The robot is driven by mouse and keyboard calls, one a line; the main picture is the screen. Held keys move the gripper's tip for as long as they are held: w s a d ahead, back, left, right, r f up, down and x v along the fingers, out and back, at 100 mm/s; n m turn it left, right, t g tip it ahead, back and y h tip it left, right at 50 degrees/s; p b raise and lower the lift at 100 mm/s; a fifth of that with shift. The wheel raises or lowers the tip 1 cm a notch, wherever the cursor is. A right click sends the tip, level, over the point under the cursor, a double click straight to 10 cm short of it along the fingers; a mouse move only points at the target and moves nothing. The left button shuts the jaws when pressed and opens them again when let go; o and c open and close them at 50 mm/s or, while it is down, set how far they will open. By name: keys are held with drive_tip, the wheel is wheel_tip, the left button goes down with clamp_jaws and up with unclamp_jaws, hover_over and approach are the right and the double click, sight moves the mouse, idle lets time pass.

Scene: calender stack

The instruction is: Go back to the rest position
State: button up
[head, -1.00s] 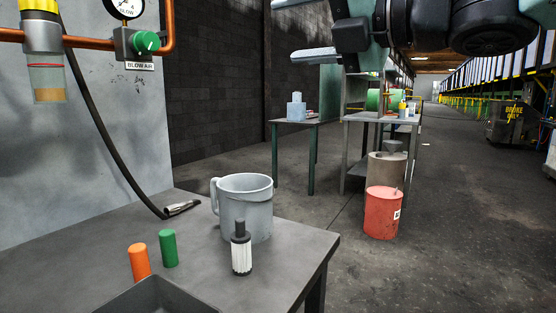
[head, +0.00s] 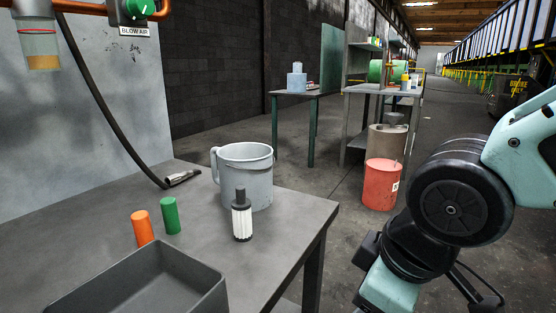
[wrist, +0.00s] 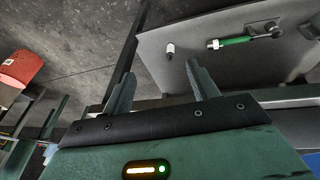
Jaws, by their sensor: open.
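My gripper (wrist: 160,82) is open in the wrist view. Its two grey fingers are apart with nothing between them. In the head view, my arm is folded low at the right, beyond the table's right edge, and the gripper itself is out of that picture. The workbench (head: 290,225) carries a grey jug (head: 246,185), a white ribbed filter with a black top (head: 241,222), a green cylinder (head: 170,216), an orange cylinder (head: 142,229) and an open grey tray (head: 190,275), all standing apart from my arm.
A red drum (head: 381,186) stands on the floor behind my arm; it also shows in the wrist view (wrist: 20,66). A grey surface (wrist: 185,60) with a white piece and a green-handled tool (wrist: 240,41) lies beyond the fingers. An air hose (head: 105,115) hangs at the left.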

drive_tip(key=s+d+f+m+g+h+p, duration=0.1)
drive_tip(key=s+d+f+m+g, duration=0.2)
drive_tip(key=s, duration=0.6)
wheel_tip(320, 180, up, 25)
drive_tip(key=p, duration=2.4)
drive_tip(key=shift+w+a+f+g, duration=0.2)
drive_tip(key=shift+w+a+g, duration=0.1)
drive_tip(key=shift+w+a, duration=0.1)
